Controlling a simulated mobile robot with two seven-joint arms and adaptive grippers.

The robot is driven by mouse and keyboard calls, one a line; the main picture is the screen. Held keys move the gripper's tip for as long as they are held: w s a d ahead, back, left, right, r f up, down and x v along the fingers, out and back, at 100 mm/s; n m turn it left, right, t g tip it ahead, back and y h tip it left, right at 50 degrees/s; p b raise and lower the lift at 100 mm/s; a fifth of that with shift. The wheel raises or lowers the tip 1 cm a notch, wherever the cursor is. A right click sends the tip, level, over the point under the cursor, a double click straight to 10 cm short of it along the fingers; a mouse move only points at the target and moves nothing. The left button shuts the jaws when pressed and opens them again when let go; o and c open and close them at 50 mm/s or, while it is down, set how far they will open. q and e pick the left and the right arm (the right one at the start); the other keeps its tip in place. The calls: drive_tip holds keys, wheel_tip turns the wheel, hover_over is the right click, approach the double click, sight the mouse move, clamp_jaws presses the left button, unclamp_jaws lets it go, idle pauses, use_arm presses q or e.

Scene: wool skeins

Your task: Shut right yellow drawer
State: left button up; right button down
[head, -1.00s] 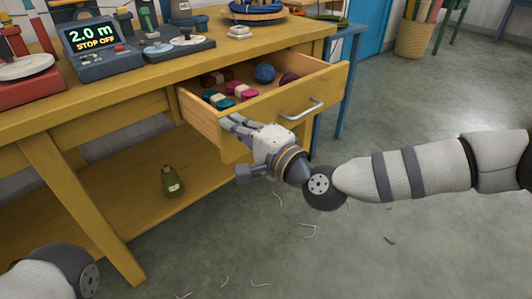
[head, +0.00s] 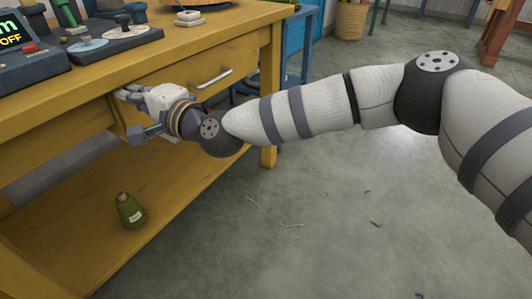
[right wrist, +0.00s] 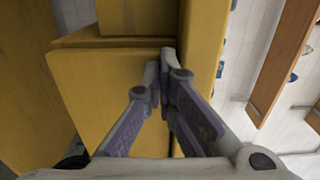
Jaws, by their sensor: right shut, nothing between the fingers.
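The yellow drawer (head: 185,82) sits in the right part of the yellow workbench, with its metal handle (head: 211,77) on the front. Its front is at or very near the bench frame, and no inside or skeins show. I cannot tell whether it is fully flush. My right gripper (head: 122,93) is at the left part of the drawer front, shut and empty. In the right wrist view its closed fingertips (right wrist: 164,66) are against or very close to yellow wood. My left gripper is out of view.
The workbench top (head: 225,22) carries a display box (head: 30,65) and a dark device (head: 105,42). A green bottle (head: 130,210) stands on the lower shelf. The floor to the right is mostly clear.

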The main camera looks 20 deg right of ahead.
drive_tip(key=shift+w+r, duration=0.15)
drive_tip(key=shift+a+r, duration=0.1)
drive_tip(key=shift+r, duration=0.05)
idle(0.5)
